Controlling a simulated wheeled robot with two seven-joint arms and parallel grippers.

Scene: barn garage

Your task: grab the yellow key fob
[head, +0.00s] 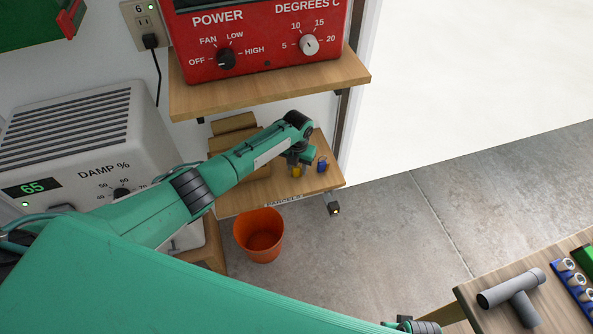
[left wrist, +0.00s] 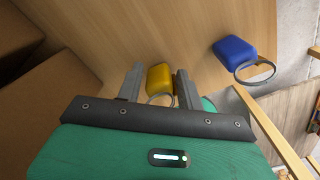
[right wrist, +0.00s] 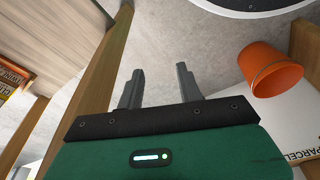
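The yellow key fob (left wrist: 159,78) lies on the wooden shelf, with its metal ring towards my wrist. It also shows in the head view (head: 297,171), just below my left gripper. My left gripper (left wrist: 158,80) is open, with one finger on each side of the yellow fob; I cannot tell whether either finger touches it. A blue key fob (left wrist: 236,52) with a ring lies to the right, apart from the gripper; it also shows in the head view (head: 322,165). My right gripper (right wrist: 160,82) is open and empty.
The lower shelf (head: 243,200) holds cardboard boxes (head: 234,123) beside my left arm. A wider shelf (head: 270,88) with a red heater (head: 262,45) is above. An orange bucket (head: 259,236) stands below. A bench (head: 480,300) with a grey pipe piece (head: 512,291) is at the right.

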